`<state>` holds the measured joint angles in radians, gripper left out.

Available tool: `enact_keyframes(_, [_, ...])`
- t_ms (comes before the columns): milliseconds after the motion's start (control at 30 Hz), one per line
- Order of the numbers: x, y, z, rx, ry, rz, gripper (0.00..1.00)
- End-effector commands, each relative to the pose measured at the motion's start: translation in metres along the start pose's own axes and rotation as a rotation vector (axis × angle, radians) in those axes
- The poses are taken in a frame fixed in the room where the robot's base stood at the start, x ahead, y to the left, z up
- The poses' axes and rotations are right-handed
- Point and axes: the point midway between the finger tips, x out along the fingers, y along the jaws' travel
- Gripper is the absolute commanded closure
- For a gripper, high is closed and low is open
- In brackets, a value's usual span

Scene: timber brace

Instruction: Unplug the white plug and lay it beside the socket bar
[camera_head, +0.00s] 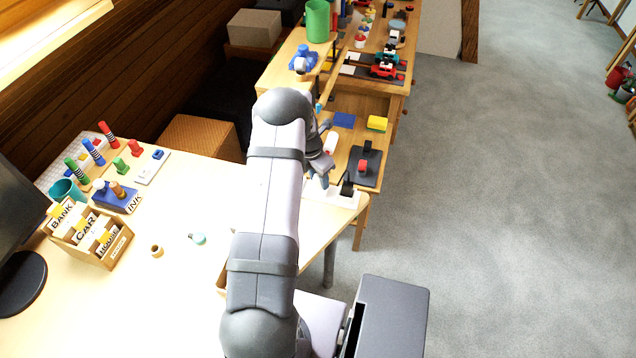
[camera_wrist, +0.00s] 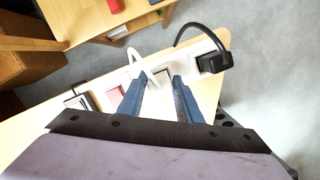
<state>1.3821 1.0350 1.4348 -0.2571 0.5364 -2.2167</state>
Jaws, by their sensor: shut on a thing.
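The white socket bar (camera_wrist: 205,82) lies near the edge of the light wooden table; part of it shows in the head view (camera_head: 343,199). My gripper (camera_wrist: 160,92) is over the bar, its two blue fingers on either side of the white plug (camera_wrist: 157,97). The white plug's cable (camera_wrist: 137,60) arches up and away from between the fingertips. I cannot tell whether the plug is still seated or clear of the bar. In the head view my gripper (camera_head: 322,180) hides the plug.
A black plug (camera_wrist: 213,63) with a looping black cable sits at the bar's right end. A red switch (camera_wrist: 115,95) is on the bar to the left. A lower wooden bench (camera_head: 340,150) with toys stands beyond. The table's middle (camera_head: 190,280) is mostly clear.

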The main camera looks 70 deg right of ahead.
Motion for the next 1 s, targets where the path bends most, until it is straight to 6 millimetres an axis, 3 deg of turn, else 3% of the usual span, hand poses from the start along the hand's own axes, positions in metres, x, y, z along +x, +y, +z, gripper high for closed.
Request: enact_keyframes(1000, [-0.031, 0.001, 0.007, 0.0, -0.002, 0.002, 0.97])
